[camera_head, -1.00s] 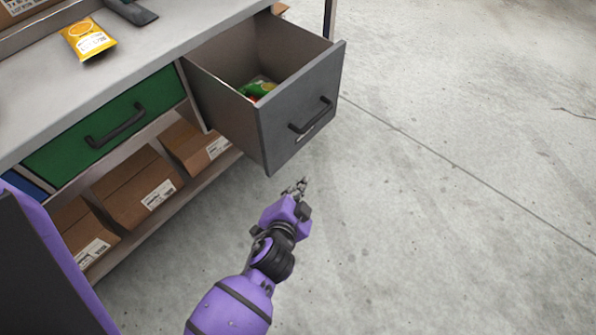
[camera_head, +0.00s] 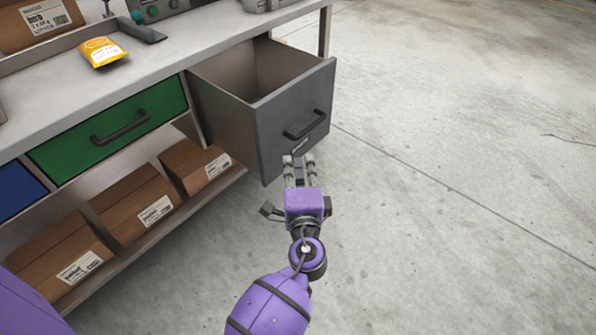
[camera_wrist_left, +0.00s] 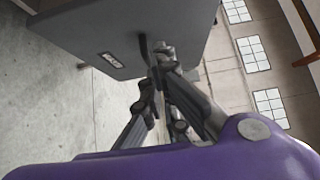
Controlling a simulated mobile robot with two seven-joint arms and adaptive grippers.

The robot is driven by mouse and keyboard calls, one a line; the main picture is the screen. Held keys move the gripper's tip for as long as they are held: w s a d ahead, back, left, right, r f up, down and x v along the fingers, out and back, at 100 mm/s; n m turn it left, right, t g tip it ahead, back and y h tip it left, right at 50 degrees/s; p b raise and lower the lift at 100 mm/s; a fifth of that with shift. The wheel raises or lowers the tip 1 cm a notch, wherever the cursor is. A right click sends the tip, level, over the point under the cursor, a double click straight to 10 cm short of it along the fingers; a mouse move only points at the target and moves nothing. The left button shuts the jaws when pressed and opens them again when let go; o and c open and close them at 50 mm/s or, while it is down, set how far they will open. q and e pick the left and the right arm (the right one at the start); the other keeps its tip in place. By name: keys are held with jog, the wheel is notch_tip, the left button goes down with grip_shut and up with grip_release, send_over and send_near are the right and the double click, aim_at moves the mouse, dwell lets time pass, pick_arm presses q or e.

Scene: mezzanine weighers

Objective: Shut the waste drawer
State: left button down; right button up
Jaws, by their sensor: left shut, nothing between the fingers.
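The waste drawer (camera_head: 290,124) is the grey drawer at the right end of the bench, pulled well out. Its dark bar handle (camera_head: 305,126) is on the front, with a small label below it. The part of its inside that shows looks bare. My left gripper (camera_head: 298,160) is shut and empty, with its fingertips at the lower part of the drawer front; I cannot tell whether they touch it. In the left wrist view the drawer front (camera_wrist_left: 125,40) is just beyond the fingers (camera_wrist_left: 160,70). My right gripper is not in view.
The green drawer (camera_head: 112,128) and blue drawer (camera_head: 18,190) are shut. Cardboard boxes (camera_head: 135,203) stand on the shelf below. A yellow packet (camera_head: 102,52) lies on the bench top (camera_head: 165,62). The concrete floor (camera_head: 450,160) to the right is clear.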

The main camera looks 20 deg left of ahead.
pick_arm(q)
send_near(282, 127)
jog(key=w+d, duration=0.3)
jog(key=a, duration=0.4)
jog(key=shift+w+p, duration=0.35)
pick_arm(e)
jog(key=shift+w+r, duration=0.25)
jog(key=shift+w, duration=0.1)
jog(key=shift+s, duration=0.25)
